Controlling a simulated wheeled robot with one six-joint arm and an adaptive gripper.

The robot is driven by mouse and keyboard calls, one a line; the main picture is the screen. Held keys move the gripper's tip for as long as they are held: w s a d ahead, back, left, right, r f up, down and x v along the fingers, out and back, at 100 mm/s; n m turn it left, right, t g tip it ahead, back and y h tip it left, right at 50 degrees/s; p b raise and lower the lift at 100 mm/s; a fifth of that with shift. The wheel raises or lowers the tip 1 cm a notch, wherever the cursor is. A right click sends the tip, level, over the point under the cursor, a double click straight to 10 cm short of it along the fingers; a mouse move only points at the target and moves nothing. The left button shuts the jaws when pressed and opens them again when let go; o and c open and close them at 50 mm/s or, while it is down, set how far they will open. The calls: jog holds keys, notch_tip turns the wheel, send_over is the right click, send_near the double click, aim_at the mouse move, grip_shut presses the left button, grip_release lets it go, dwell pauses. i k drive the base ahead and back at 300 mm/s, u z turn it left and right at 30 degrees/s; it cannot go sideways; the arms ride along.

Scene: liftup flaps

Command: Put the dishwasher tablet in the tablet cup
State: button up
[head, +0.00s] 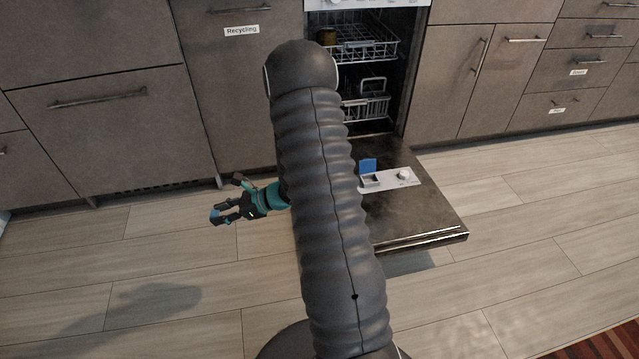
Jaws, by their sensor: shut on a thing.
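My gripper (226,200) is at the left of my arm, in front of the cabinets and to the left of the open dishwasher door. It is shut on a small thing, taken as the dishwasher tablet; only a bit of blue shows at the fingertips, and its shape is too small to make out. The tablet cup (371,181) is a small recess in the pale dispenser panel (392,182) on the lowered door. Its blue lid (368,165) stands up, open. The gripper is well apart from the cup, with my arm between them in the picture.
The dishwasher door (425,215) lies lowered over the floor, its front edge sticking out. A round white cap (404,175) is beside the cup. Racks (365,50) are inside the dishwasher. Closed cabinets (110,90) line the wall. The floor at left is clear.

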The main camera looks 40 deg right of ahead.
aim_at(369, 184)
jog(key=u, duration=1.1)
jog(key=i, duration=1.95)
jog(key=z, duration=3.25)
jog(key=i, duration=1)
